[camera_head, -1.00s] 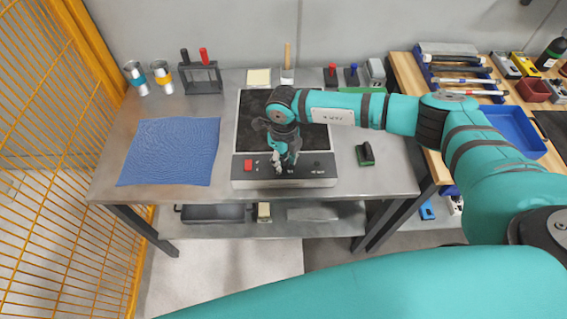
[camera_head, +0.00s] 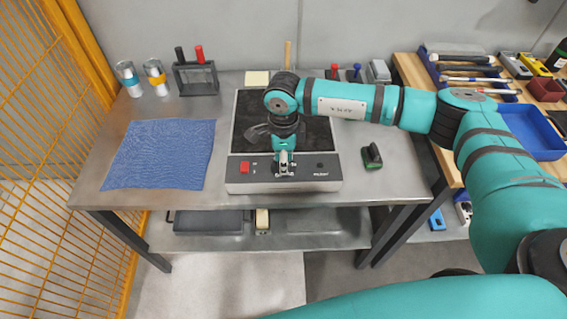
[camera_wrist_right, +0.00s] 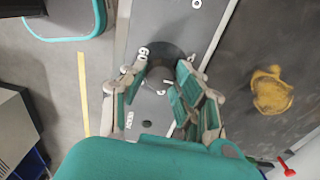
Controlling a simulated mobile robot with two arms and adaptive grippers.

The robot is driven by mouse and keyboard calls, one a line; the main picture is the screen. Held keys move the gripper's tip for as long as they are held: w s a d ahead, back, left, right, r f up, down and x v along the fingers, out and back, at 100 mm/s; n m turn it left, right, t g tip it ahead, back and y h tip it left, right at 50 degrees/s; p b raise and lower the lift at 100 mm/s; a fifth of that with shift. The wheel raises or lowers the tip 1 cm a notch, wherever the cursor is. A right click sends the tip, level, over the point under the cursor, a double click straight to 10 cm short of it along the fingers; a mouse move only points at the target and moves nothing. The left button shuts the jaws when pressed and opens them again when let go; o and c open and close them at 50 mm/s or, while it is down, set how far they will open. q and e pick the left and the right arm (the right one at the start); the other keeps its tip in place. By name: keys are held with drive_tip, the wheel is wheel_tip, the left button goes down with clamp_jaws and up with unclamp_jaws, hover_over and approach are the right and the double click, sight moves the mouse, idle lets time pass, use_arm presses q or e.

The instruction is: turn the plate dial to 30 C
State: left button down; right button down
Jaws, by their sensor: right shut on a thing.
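The plate unit stands on the grey bench, with a dark top (camera_head: 251,108) and a grey front panel (camera_head: 315,175). Its dial (camera_wrist_right: 166,60) is a dark round knob with white marks around it, one reading 60; the pointer setting cannot be read. My right gripper (camera_head: 284,170) points down at the panel's middle and covers the dial in the head view. In the right wrist view my right gripper (camera_wrist_right: 160,78) has its fingers on either side of the dial, shut on it. My left gripper is not in view.
A red switch (camera_head: 244,167) sits left on the panel. A blue cloth (camera_head: 160,154) lies left, and a black and green block (camera_head: 372,155) lies right. Cans (camera_head: 129,79) and a dark rack (camera_head: 196,78) stand at the back. A yellow lump (camera_wrist_right: 271,91) lies on a dark surface.

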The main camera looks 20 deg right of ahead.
drive_tip(key=shift+w+r, duration=0.1)
idle(0.5)
drive_tip(key=c, duration=1)
unclamp_jaws()
wheel_tip(320, 180, up, 12)
